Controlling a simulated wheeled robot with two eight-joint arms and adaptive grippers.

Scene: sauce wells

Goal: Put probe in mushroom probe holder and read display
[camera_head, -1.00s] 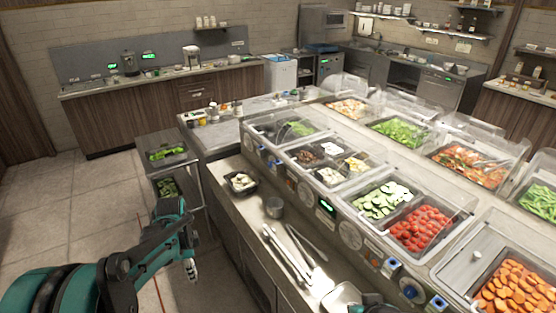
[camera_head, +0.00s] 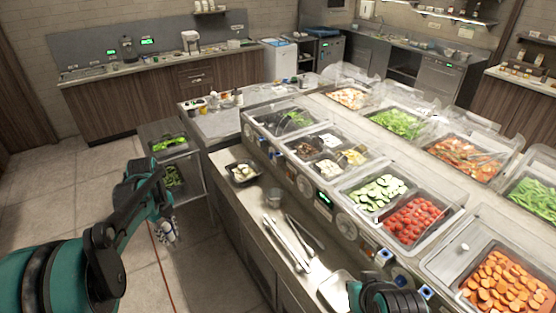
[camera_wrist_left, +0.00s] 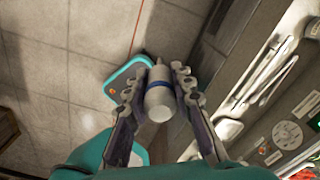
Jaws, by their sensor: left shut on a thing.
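My left gripper (camera_head: 168,232) is over the floor, left of the serving counter. It is shut on a white cylindrical probe with a blue ring (camera_wrist_left: 159,92); in the left wrist view the probe sits between both fingers (camera_wrist_left: 157,88) and its narrow tip points away from the camera. The counter's front panel carries dials (camera_head: 345,225), a small green display (camera_head: 324,199) and blue-and-white holders (camera_head: 383,257). I cannot tell which holder is for mushrooms, and the display text is too small to read. My right gripper is out of view; only part of my right arm shows at the bottom.
Tongs (camera_head: 286,243), a small metal cup (camera_head: 273,197) and a black tray of pale food (camera_head: 243,172) lie on the ledge before the panel. Food wells, including tomatoes (camera_head: 411,219) and carrots (camera_head: 503,278), fill the counter top. Open floor (camera_head: 60,205) lies to the left.

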